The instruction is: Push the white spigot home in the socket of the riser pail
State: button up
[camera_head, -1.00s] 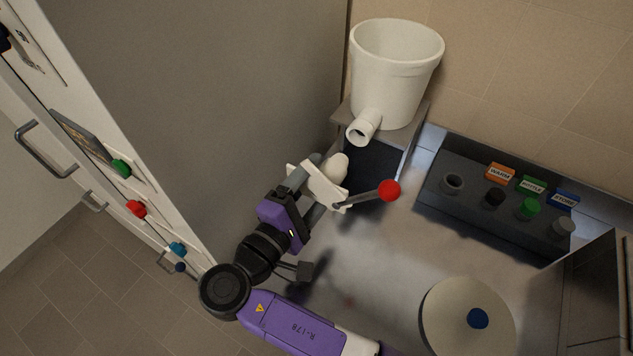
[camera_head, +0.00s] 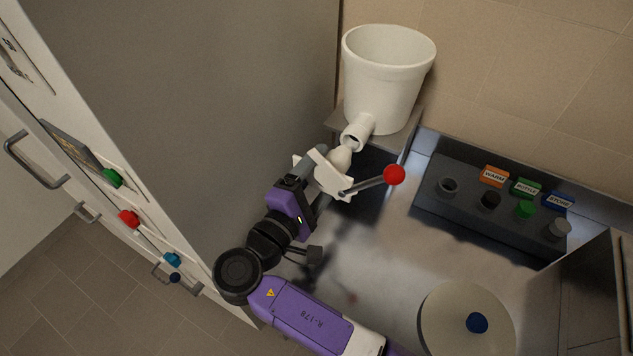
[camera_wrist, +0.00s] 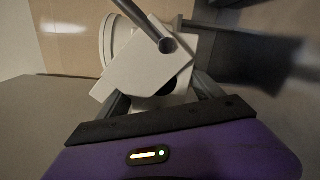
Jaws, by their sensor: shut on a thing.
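The white riser pail (camera_head: 384,85) stands on a ledge against the wall, with its short pipe socket (camera_head: 357,131) pointing down toward the front. My gripper (camera_head: 326,168) is shut on the white spigot (camera_head: 334,176), which has a grey lever with a red knob (camera_head: 394,174). The spigot's rounded end is close to the socket mouth and overlaps its lower edge in the head view; I cannot tell whether it is inside. In the wrist view the spigot's blocky body (camera_wrist: 150,65) fills the middle and hides the socket, with the pail (camera_wrist: 112,40) behind it.
A dark rack with several coloured caps and labels (camera_head: 495,175) stands to the right. A round lid with a blue knob (camera_head: 466,318) lies at the lower right. A tall grey panel (camera_head: 240,100) rises close at the left of my arm.

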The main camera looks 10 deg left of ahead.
aim_at(335, 156)
jog(key=shift+w+d, duration=0.25)
jog(key=shift+w, duration=0.35)
jog(key=shift+r, duration=0.1)
dwell(0.5)
jog(key=shift+b+x, duration=0.4)
jog(key=shift+x, duration=1.65)
dwell(0.7)
